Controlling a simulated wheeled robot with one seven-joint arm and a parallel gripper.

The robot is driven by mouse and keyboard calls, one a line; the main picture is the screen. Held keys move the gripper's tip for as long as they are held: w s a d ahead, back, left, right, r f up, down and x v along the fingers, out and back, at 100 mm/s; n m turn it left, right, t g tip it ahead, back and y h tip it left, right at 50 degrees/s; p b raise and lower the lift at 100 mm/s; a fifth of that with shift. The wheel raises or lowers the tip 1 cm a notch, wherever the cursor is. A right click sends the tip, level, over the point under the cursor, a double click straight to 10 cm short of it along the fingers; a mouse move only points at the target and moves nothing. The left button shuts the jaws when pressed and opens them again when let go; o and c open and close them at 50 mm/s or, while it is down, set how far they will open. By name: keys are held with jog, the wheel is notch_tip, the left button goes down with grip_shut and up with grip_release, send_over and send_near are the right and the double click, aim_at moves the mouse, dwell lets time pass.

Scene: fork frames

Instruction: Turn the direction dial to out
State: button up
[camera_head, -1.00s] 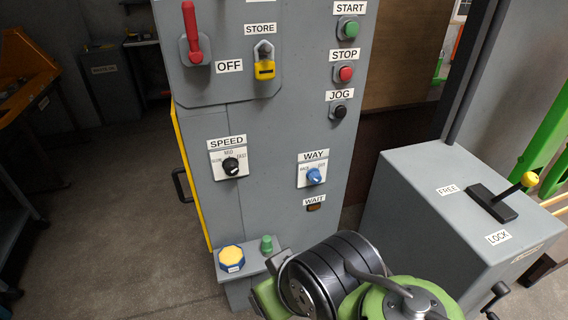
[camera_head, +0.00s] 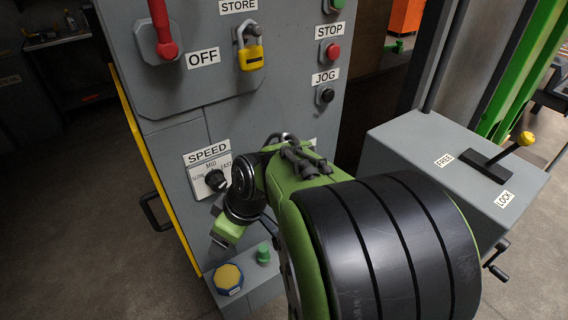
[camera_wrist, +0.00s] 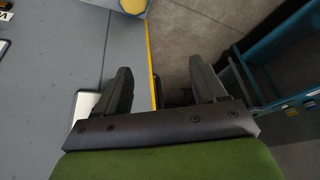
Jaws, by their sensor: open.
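The direction dial, the blue knob under the WAY label, is hidden behind my arm in the head view; only a sliver of a white label (camera_head: 312,141) shows above the arm. My gripper (camera_wrist: 160,85) is open and empty in the wrist view. One finger is over the grey panel and the other is past the yellow edge, over the floor. In the head view my gripper's green body (camera_head: 228,230) is in front of the cabinet, below the SPEED dial (camera_head: 216,180), left of where the direction dial sits.
The grey cabinet (camera_head: 175,140) carries a red lever (camera_head: 161,30), a yellow padlock (camera_head: 250,57) and STOP (camera_head: 332,52) and JOG (camera_head: 326,95) buttons. A ledge below holds a yellow-blue button (camera_head: 228,278) and a green knob (camera_head: 263,254). A grey box (camera_head: 420,150) stands right.

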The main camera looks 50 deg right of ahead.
jog(key=w+d+f+t+y+b, duration=0.1)
jog(key=w+d+f+t+b, duration=0.15)
jog(key=d+f, duration=0.4)
jog(key=w+d+f+t+y+b, duration=0.15)
jog(key=d+f+t, duration=0.25)
jog(key=d, duration=0.5)
jog(key=s+d+f+m+t+h+b, duration=0.1)
jog(key=s+d+m+t+h, duration=0.1)
jog(key=s+d+t+h, duration=0.35)
jog(key=s+d+f+m+t+h, duration=0.25)
jog(key=s+d, duration=0.35)
jog(key=d, duration=0.5)
jog(key=shift+g+h, duration=0.25)
jog(key=shift+g, duration=0.2)
jog(key=x, duration=1.5)
jog(key=shift+w+r, duration=0.25)
jog(key=shift+w, duration=0.1)
jog(key=shift+c, duration=0.4)
jog(key=c, duration=1)
